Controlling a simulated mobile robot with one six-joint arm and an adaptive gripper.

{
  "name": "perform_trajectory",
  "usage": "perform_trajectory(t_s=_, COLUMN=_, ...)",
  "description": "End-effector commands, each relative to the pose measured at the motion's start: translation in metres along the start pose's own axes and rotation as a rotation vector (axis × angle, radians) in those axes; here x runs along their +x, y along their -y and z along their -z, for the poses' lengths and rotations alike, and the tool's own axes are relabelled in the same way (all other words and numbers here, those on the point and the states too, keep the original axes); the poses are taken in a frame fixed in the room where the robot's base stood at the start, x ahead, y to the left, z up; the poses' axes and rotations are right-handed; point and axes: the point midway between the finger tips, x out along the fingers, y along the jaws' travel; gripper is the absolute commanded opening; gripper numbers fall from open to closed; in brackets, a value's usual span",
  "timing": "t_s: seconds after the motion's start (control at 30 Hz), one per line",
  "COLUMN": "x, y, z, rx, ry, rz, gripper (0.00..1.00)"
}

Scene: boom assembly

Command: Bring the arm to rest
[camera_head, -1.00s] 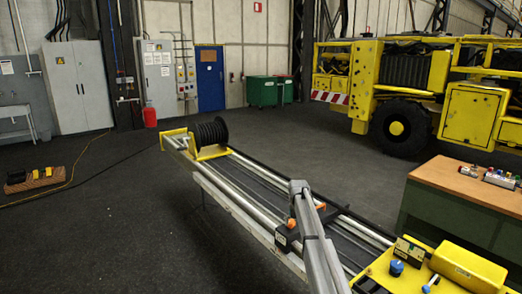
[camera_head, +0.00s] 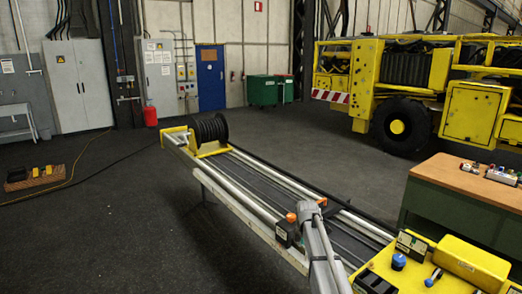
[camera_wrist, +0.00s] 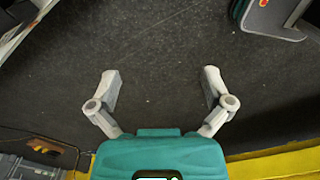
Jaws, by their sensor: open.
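My gripper (camera_wrist: 161,76) shows in the wrist view with its two pale grey fingers spread wide and nothing between them. Behind the fingers is its teal body. Dark floor lies beyond the fingertips. In the head view my grey arm stands in front of the boom (camera_head: 262,172), a long frame of metal rails with a dark middle; I cannot make out the gripper there. A black reel (camera_head: 208,129) sits in a yellow bracket at the boom's far end.
A yellow panel (camera_head: 470,262) with knobs is at the lower right, near a green bench (camera_head: 480,185) with a wooden top. A yellow vehicle (camera_head: 465,110) stands behind. A wooden block with yellow items (camera_head: 35,177) lies at the left. Open floor lies left of the boom.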

Motion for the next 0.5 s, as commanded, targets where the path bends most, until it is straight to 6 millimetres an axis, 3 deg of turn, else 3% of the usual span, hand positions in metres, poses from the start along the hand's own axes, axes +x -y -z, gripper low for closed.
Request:
perform_trajectory(t_s=0.03, x=0.005, y=0.018, z=0.003, rx=0.067, ry=0.0, rz=0.0, gripper=1.0)
perform_trajectory(t_s=0.5, x=0.029, y=0.124, z=0.017, rx=0.73, ry=0.0, rz=0.0, gripper=1.0)
